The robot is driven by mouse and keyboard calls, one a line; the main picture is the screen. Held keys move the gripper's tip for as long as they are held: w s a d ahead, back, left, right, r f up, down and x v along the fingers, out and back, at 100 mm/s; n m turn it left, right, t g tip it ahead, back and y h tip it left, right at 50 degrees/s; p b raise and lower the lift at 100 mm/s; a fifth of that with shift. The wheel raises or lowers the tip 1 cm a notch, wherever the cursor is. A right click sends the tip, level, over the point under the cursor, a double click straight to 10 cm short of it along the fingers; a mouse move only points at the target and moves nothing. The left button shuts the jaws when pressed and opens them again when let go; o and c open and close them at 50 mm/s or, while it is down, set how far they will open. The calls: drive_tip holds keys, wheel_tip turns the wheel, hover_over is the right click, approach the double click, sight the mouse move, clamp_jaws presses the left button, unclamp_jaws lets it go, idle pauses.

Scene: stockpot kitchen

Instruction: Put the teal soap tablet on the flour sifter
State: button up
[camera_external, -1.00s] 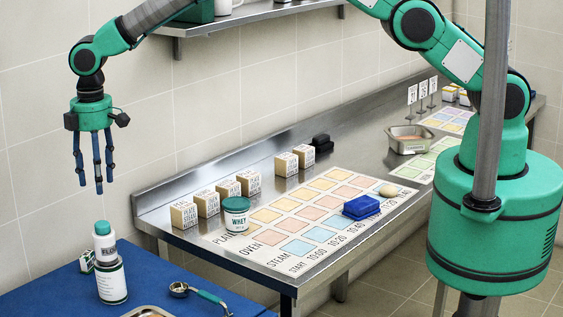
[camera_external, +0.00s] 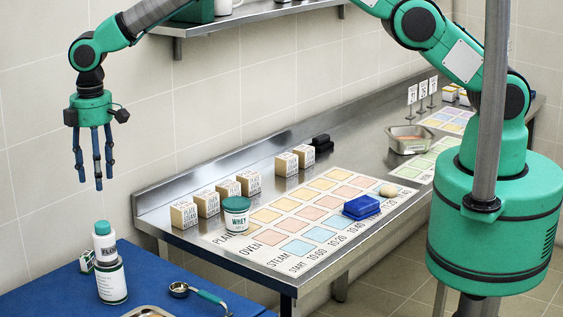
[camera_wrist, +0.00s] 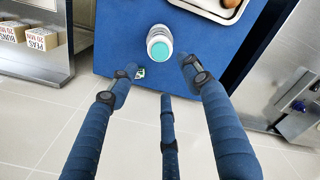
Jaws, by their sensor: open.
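No separate teal tablet shows clearly. My gripper (camera_external: 96,180) is open and empty, fingers pointing down, well above the container in the external view. In the wrist view its spread fingers (camera_wrist: 160,76) are apart from the container, which shows beyond their tips.
A scoop (camera_external: 180,290) and a metal tray (camera_external: 148,312) lie near the container. A small box (camera_external: 87,260) is beside it. The steel counter (camera_external: 160,205) holds several boxes, a WHEY jar (camera_external: 236,214) and a blue block (camera_external: 361,207). A shelf (camera_external: 250,17) is above.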

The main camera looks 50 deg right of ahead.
drive_tip(key=s+d+r+m+t, duration=0.1)
drive_tip(key=d+r+m, duration=0.1)
drive_tip(key=d+r, duration=1.15)
drive_tip(key=s+d+r+m+t, duration=0.1)
drive_tip(key=s+d+r+m, duration=0.1)
drive_tip(key=d+r, duration=1.1)
drive_tip(key=s+d+r+m, duration=0.1)
drive_tip(key=s+d+r, duration=0.35)
drive_tip(key=d, duration=0.35)
drive_tip(key=s+d+r+m, duration=0.25)
drive_tip(key=s+d, duration=0.25)
drive_tip(key=d, duration=0.3)
drive_tip(key=s+d+f+m+t, duration=0.1)
drive_tip(key=s+d+m, duration=0.1)
drive_tip(key=s+d, duration=0.7)
drive_tip(key=s+d+f+m+t, duration=0.1)
drive_tip(key=s+d, duration=0.8)
drive_tip(key=s, duration=0.9)
drive_tip(key=shift+d+m+t, duration=0.25)
drive_tip(key=shift+m+t, duration=0.45)
drive_tip(key=shift+m, duration=0.05)
